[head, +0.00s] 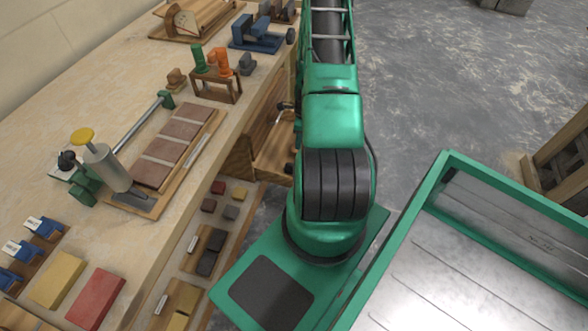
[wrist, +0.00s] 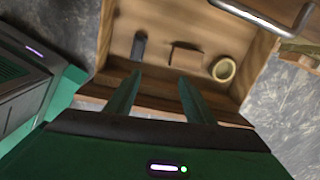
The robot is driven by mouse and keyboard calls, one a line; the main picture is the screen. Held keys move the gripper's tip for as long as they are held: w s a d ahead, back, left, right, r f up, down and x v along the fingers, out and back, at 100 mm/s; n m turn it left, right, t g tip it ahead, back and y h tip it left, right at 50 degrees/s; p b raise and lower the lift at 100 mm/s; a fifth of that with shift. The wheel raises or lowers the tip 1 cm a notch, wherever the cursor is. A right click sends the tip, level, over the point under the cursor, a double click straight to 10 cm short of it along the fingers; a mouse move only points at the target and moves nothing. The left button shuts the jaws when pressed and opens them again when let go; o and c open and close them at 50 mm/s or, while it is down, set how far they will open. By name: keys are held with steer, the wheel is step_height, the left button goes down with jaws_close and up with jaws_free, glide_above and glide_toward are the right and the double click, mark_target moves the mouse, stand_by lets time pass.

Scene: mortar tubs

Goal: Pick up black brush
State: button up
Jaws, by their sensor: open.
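A small dark, upright-looking object (wrist: 139,45), which may be the black brush, lies in an open wooden drawer (wrist: 190,25) in the wrist view. Its bristles cannot be made out. My gripper (wrist: 160,76) is open and empty, its two green fingers apart and pointing into the drawer. The dark object is beyond the tip of the left finger, and a gap shows between them. In the head view the drawer (head: 270,150) sticks out from the bench, and my arm hides part of it; my gripper is not visible there.
A brown block (wrist: 186,57) and a pale ring (wrist: 223,69) also lie in the drawer. A metal handle (wrist: 290,20) shows at upper right. The bench (head: 110,60) holds several tools and blocks. A green-rimmed metal tray (head: 480,250) stands at right.

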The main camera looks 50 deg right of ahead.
steer(key=m+y, duration=0.1)
glide_toward(291, 164)
steer(key=shift+w+d+f, duration=0.1)
steer(key=shift+d+f, duration=0.35)
steer(key=shift+m, duration=0.3)
steer(key=f, duration=0.4)
steer(key=shift+w+a+f, duration=0.1)
steer(key=shift+w+a, duration=0.1)
steer(key=shift+w, duration=0.05)
steer(key=shift+w+a+f, duration=0.1)
steer(key=shift+a+f, duration=0.05)
steer(key=shift+f, duration=0.9)
steer(key=shift+a+f, duration=0.15)
steer(key=shift+f, duration=0.95)
steer(key=shift+w+a+f, duration=0.1)
steer(key=shift+a+f, duration=0.05)
steer(key=shift+f, duration=0.9)
jaws_close()
steer(key=shift+r, duration=0.15)
step_height(291, 164, up, 10)
steer(key=shift+f, duration=0.1)
